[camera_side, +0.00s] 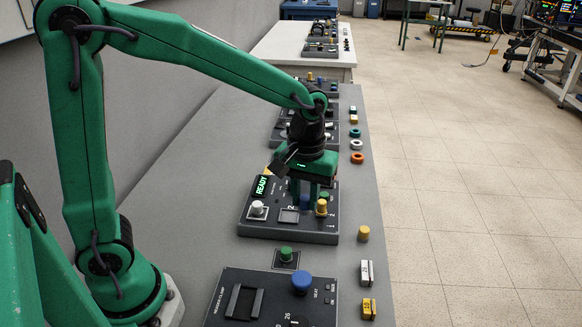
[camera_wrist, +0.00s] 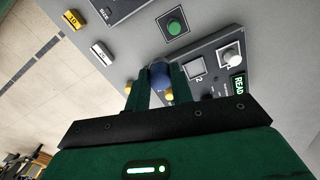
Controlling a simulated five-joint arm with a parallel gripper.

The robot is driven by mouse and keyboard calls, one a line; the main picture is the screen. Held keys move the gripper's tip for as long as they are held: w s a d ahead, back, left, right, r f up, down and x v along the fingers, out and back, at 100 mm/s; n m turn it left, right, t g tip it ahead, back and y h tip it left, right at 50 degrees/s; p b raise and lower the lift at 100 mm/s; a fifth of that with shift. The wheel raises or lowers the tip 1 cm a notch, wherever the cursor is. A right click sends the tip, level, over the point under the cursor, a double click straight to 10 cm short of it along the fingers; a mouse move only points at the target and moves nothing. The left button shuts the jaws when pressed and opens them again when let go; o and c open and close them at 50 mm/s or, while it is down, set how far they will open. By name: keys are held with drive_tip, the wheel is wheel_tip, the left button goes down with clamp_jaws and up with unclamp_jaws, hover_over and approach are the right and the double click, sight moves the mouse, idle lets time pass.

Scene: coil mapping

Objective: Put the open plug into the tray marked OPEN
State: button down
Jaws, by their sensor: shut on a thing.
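My gripper (camera_side: 315,194) is low over the dark panel (camera_side: 262,232) with the green READY display (camera_side: 262,185). Its two green fingers are shut on a blue round-topped piece (camera_side: 305,198). The blue piece (camera_wrist: 160,74) shows between the fingertips (camera_wrist: 161,76) in the wrist view. Its lower end is hidden, so I cannot tell whether it touches the panel. A yellow knob (camera_side: 321,207) stands on the panel beside the fingers. A square frame (camera_side: 289,215) marked 2 lies to the left. I cannot read OPEN on any tray or plug.
A white knob (camera_side: 257,208) stands on the panel. In front are a green knob (camera_side: 286,254) in a square and another panel with a large blue knob (camera_side: 301,284). A yellow plug (camera_side: 363,233), a white block (camera_side: 366,272) and a yellow block (camera_side: 368,308) line the table's right edge.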

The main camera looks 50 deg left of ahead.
drive_tip(key=w+a+f, duration=0.1)
drive_tip(key=w+a, duration=0.3)
drive_tip(key=w, duration=0.4)
drive_tip(key=w+a+f, duration=0.1)
drive_tip(key=w+a, duration=0.3)
drive_tip(key=w, duration=0.4)
drive_tip(key=w+a+f, duration=0.5)
drive_tip(key=w+a, duration=0.4)
drive_tip(key=a, duration=0.3)
drive_tip(key=shift+w+f, duration=0.15)
drive_tip(key=shift+f, duration=0.25)
drive_tip(key=shift+a+f, duration=0.1)
drive_tip(key=shift+f, duration=0.05)
drive_tip(key=shift+f, duration=2.65)
drive_tip(key=shift+f, duration=0.55)
